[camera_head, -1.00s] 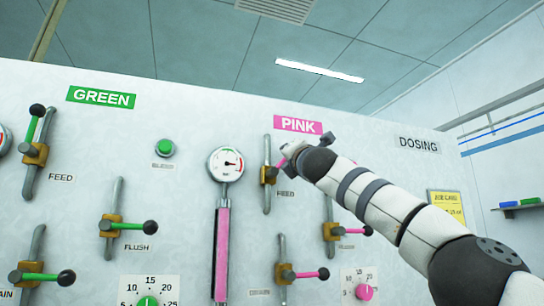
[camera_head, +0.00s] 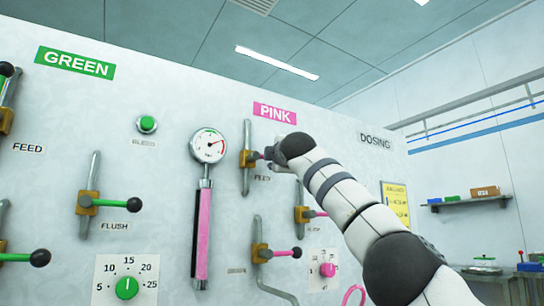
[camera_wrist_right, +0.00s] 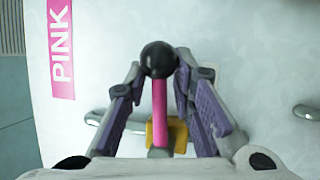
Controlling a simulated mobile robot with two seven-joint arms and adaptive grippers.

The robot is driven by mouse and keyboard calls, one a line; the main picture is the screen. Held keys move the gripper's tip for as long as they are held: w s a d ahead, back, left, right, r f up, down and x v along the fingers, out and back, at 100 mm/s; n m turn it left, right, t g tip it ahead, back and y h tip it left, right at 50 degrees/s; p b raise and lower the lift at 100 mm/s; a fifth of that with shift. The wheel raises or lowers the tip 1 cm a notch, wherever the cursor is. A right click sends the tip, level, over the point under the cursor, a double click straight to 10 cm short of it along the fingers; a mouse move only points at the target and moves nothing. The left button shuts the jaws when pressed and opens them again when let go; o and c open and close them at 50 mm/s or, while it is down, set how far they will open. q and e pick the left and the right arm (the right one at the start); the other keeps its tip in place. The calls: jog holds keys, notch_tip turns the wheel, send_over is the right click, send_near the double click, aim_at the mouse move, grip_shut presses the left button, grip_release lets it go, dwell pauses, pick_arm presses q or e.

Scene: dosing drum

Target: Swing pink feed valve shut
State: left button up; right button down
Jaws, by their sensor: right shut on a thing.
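The pink feed valve (camera_head: 247,158) is an ochre body on a grey vertical pipe below the PINK sign, above the FEED label. Its pink lever (camera_head: 257,155) points right, about level and across the pipe. My right gripper (camera_head: 273,153) is at the lever's outer end, and the arm hides part of it. In the right wrist view the pink lever (camera_wrist_right: 159,105) with its black ball knob (camera_wrist_right: 159,60) lies between the fingers of my right gripper (camera_wrist_right: 160,80), which is shut on it. The ochre body (camera_wrist_right: 176,133) shows behind. My left gripper is out of view.
Below are two other pink-levered valves, one (camera_head: 262,253) left of the pink dial (camera_head: 327,270) and one (camera_head: 303,215) close under my right arm. A gauge (camera_head: 207,146) with a pink column stands to the left. Green-section valves (camera_head: 88,202) are further left.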

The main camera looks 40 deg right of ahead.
jog(key=shift+s+d+f+m+g, duration=0.1)
jog(key=shift+d+f+m+g, duration=0.2)
jog(key=shift+m, duration=0.2)
jog(key=c, duration=1.6)
grip_release()
jog(key=shift+o, duration=1.3)
jog(key=shift+s+d+f, duration=0.1)
jog(key=shift+d, duration=0.05)
jog(key=shift+a, duration=0.3)
jog(key=v, duration=1.1)
jog(key=shift+s+a, duration=0.15)
jog(key=shift+s, duration=0.2)
